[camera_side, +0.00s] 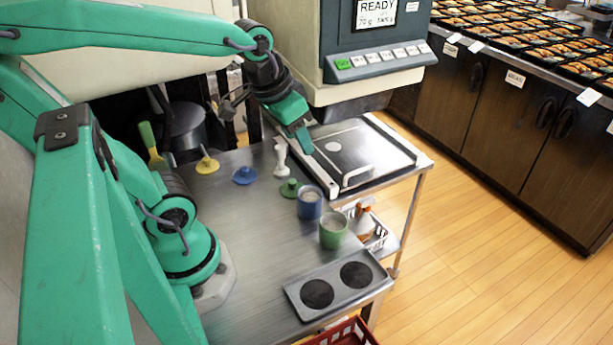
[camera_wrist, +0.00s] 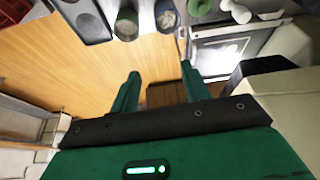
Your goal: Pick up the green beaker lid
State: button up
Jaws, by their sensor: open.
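The green beaker lid (camera_side: 290,188) lies on the metal table with its knob up, just behind the blue beaker (camera_side: 310,204). It also shows at the top edge of the wrist view (camera_wrist: 199,7), partly cut off. The green beaker (camera_side: 333,231) stands in front of the blue one. Both beakers look filled with something pale. My gripper (camera_side: 301,138) is raised behind the lid, over the edge of the black-topped plate. In the wrist view my gripper (camera_wrist: 160,72) has its two fingers apart with nothing between them; the lid is beyond them.
A white knobbed tool (camera_side: 281,162) stands behind the lid. A blue lid (camera_side: 244,175) and a yellow lid (camera_side: 207,164) lie to its left. The framed plate (camera_side: 350,150) is behind right, under the machine (camera_side: 375,45). A two-well tray (camera_side: 336,285) is at the front. The table's left middle is clear.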

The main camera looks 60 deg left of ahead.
jog(key=w+a+f+n+g, duration=0.1)
jog(key=w+a+f+g, duration=0.1)
jog(key=w+a+f, duration=0.35)
jog(key=n+g, duration=0.1)
jog(key=g, duration=0.1)
send_over(292, 181)
notch_tip(292, 181, down, 8)
jog(key=shift+r, duration=0.1)
jog(key=shift+f, duration=1.3)
jog(key=shift+f, duration=0.1)
jog(key=shift+f, duration=2.5)
grip_shut()
